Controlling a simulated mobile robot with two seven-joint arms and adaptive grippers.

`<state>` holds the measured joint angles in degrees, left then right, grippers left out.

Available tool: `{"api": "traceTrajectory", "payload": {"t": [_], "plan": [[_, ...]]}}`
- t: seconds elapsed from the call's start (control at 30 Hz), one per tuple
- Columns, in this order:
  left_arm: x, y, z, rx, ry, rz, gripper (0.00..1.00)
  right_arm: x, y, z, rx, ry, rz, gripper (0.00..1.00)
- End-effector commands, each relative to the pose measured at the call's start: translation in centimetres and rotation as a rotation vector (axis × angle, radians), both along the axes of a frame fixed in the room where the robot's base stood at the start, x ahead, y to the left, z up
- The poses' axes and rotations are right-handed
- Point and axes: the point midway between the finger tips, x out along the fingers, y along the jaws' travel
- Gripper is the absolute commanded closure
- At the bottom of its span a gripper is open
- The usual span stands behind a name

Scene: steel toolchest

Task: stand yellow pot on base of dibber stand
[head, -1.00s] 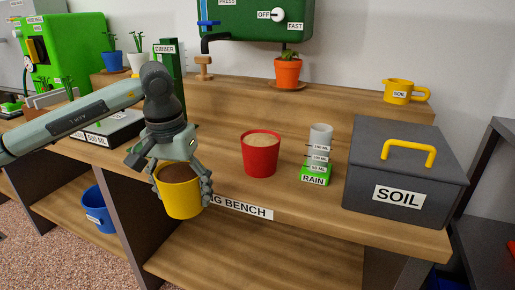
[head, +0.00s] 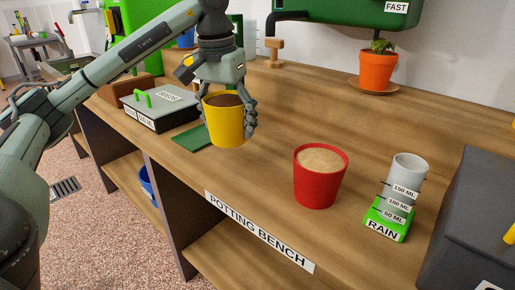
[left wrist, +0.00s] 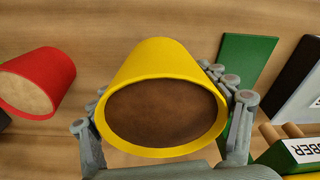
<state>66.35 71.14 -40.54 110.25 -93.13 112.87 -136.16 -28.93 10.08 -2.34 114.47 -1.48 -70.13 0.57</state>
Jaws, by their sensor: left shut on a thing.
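My left gripper (head: 228,118) is shut on the yellow pot (head: 229,128), its fingers around the sides. The pot is upright and full of brown soil. The pot (left wrist: 160,68) and the gripper (left wrist: 165,125) also fill the middle of the left wrist view. The dibber stand's flat green base (head: 193,139) lies on the bench, just left of the pot in the head view. In the left wrist view the base (left wrist: 246,58) shows to the right of the pot, partly behind the fingers. The stand's upright is mostly hidden by my arm in the head view. My right gripper is out of view.
A red pot of pale material (head: 320,178) stands right of the yellow pot. A rain gauge (head: 397,200) and a dark soil box (head: 470,225) are farther right. A grey box with a green handle (head: 160,108) is left of the base. Bench between pots is clear.

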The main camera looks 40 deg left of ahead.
Motion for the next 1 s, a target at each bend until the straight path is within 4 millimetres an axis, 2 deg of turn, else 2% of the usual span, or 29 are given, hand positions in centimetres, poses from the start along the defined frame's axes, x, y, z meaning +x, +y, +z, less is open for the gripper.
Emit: {"api": "traceTrajectory", "payload": {"t": [0.1, 0.3, 0.47, 0.7, 1.0], "plan": [[1.9, -1.6, -1.2, -0.002, 0.000, -0.003, 0.74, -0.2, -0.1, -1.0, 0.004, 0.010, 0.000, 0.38], [3.6, -2.7, -2.5, 0.000, -0.002, 0.001, 0.74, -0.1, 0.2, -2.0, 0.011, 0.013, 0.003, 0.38], [3.8, -2.8, -3.4, 0.001, -0.002, 0.001, 0.74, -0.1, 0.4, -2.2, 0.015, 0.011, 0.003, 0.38], [3.7, -2.8, -6.6, 0.002, 0.000, 0.001, 0.74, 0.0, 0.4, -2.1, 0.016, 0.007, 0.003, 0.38], [3.7, -2.8, -6.8, 0.000, -0.003, 0.001, 0.74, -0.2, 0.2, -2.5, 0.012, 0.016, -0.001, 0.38]]}}
